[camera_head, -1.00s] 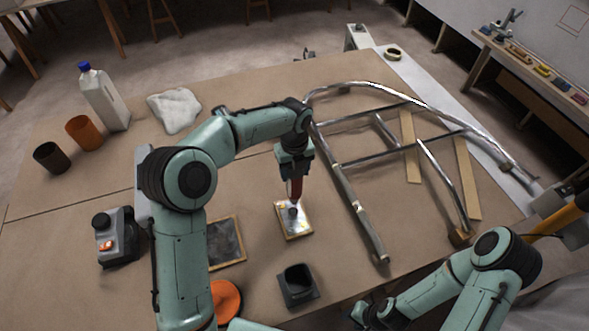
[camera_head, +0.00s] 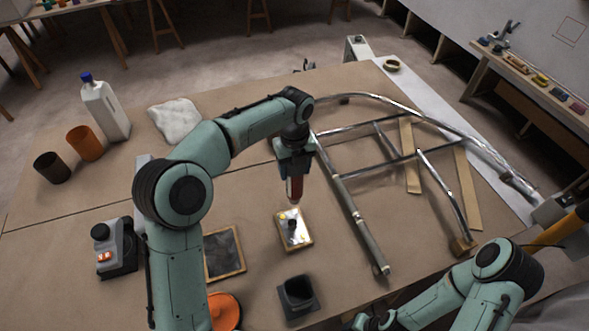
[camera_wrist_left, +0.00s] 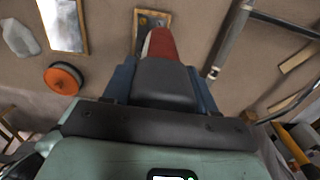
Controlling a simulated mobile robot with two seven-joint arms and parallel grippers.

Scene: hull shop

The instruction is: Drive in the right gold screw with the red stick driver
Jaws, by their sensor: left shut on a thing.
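The red stick driver (camera_head: 294,188) points down from my left gripper (camera_head: 294,168), which is shut on it. Its lower end shows just above the far edge of a small shiny plate with a wooden rim (camera_head: 306,247). Small yellowish spots, perhaps gold screws, show on the plate, with a dark spot near its middle. I cannot tell whether the driver touches anything. In the left wrist view the red driver (camera_wrist_left: 160,43) sits between the fingers and hides part of the plate (camera_wrist_left: 152,17). My right gripper (camera_head: 368,322) is partly visible at the bottom edge; its jaws are unclear.
A tubular metal frame (camera_head: 347,212) lies right of the plate. A dark framed panel (camera_head: 223,252), black square holder (camera_head: 298,297) and orange disc (camera_head: 224,310) lie nearby. A grey device (camera_head: 117,250), two cups and a white bottle (camera_head: 106,110) stand left.

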